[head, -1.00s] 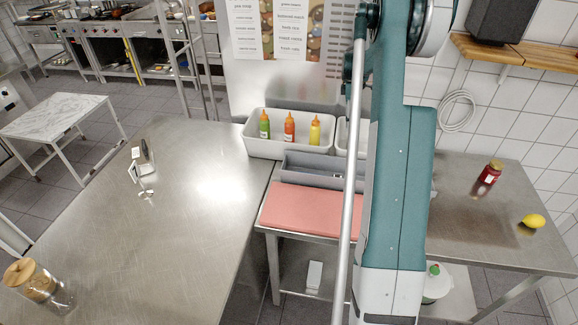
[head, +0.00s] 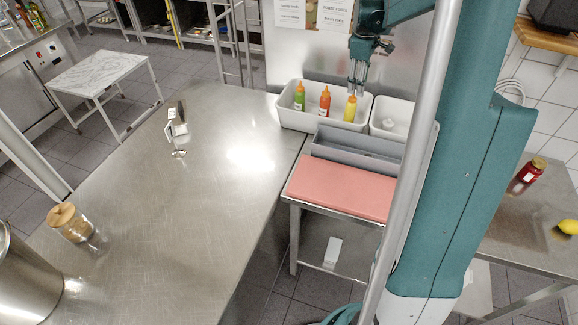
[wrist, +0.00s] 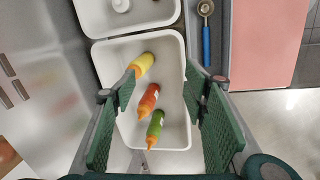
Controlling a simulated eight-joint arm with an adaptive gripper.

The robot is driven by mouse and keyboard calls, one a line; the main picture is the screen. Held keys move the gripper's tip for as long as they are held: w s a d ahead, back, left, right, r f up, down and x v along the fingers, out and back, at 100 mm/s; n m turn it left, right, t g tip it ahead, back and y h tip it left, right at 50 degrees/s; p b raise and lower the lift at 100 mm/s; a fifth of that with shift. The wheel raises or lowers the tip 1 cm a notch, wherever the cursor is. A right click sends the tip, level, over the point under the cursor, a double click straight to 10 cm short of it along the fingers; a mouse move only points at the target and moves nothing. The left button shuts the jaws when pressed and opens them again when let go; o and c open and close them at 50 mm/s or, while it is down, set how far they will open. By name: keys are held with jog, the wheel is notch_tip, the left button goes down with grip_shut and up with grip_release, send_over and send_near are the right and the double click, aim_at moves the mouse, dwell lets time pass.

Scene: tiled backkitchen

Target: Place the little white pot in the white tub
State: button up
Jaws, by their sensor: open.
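A small white round item (head: 388,124), which looks like the little white pot, sits inside the smaller white tub (head: 404,104) right of the bottle tub. It also shows at the top of the wrist view (wrist: 121,5), partly cut off. The larger white tub (head: 292,118) beside it holds a green, an orange and a yellow bottle. My gripper (head: 358,86) is above the larger tub's right part, near the yellow bottle. In the wrist view its fingers are wide apart (wrist: 163,88), with nothing held between them; the bottles lie in view beyond.
A grey bin (head: 330,150) and a pink board (head: 335,188) lie in front of the tubs. A red jar (head: 526,176) and lemon (head: 568,227) are at right.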

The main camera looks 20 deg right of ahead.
jog(key=s+a+r+m+t, duration=0.1)
jog(key=s+a+r, duration=0.25)
jog(key=a, duration=0.55)
jog(key=s+a+r+m+t, duration=0.1)
jog(key=s+a+r, duration=0.3)
jog(key=a, duration=0.5)
jog(key=s+a+r+m+t, duration=0.1)
jog(key=s+a+r, duration=0.1)
jog(key=s+a, duration=0.45)
jog(key=s+a+f+m+t+y, duration=0.1)
jog(key=s+a+f+m, duration=0.1)
jog(key=s+a, duration=0.6)
jog(key=s+a+f+m+t, duration=0.1)
jog(key=s+a+f+t, duration=0.1)
jog(key=s+a, duration=0.6)
jog(key=a+f, duration=0.1)
jog(key=a, duration=0.2)
jog(key=shift+m+y, duration=0.4)
